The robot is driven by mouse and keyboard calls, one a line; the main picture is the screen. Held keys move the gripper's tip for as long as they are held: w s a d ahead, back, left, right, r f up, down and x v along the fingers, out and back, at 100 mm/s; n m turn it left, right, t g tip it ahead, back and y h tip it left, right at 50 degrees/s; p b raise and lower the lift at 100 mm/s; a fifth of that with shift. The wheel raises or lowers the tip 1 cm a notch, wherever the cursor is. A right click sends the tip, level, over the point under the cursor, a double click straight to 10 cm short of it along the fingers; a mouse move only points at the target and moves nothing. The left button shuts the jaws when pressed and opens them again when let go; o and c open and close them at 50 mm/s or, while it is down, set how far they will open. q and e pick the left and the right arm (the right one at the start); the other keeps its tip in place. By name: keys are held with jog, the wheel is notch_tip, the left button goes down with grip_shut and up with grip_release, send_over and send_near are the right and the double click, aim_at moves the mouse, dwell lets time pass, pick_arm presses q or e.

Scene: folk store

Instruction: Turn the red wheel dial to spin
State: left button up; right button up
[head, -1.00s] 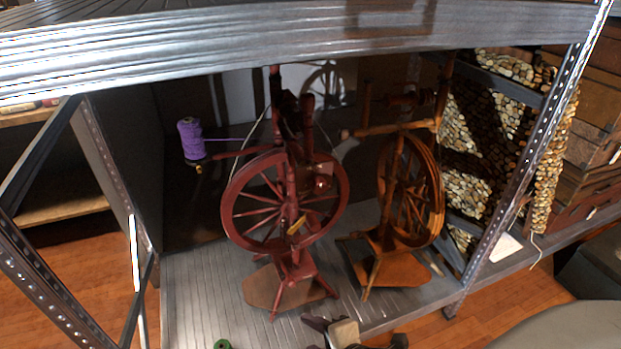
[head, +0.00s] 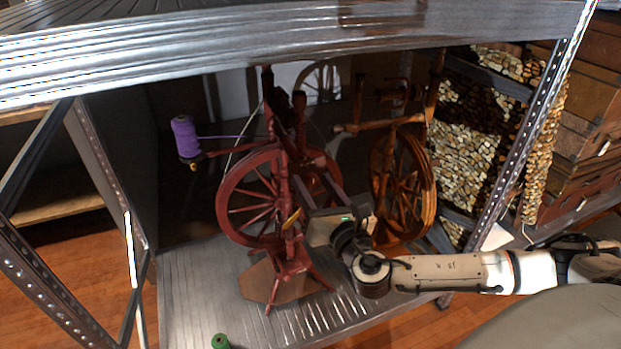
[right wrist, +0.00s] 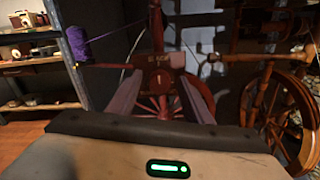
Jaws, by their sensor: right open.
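The red spinning wheel (head: 235,205) stands upright on its treadle stand on the metal shelf, and it also shows in the right wrist view (right wrist: 203,92). My right gripper (head: 313,183) reaches in from the right, its fingers overlapping the wheel's right side. In the right wrist view the gripper (right wrist: 160,76) is open and empty. I cannot tell whether a finger touches anything. My gripper and arm hide part of the wheel's right side. My left gripper is not in view.
A brown spinning wheel (head: 428,190) stands close on the right. A purple thread spool (head: 186,137) is at the left, with thread running toward the red wheel. Metal shelf posts (head: 105,170) and the upper shelf edge (head: 300,45) frame the space. A green spool (head: 220,341) lies in front.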

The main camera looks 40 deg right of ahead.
jog(key=shift+x, duration=0.9)
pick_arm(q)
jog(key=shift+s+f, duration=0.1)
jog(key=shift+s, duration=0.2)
pick_arm(e)
jog(key=shift+w, duration=0.2)
jog(key=c, duration=1.1)
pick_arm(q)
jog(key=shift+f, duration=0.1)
pick_arm(e)
jog(key=shift+o, duration=0.2)
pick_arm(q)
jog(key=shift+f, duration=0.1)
pick_arm(e)
jog(key=shift+f+m, duration=0.1)
jog(key=shift+m, duration=0.2)
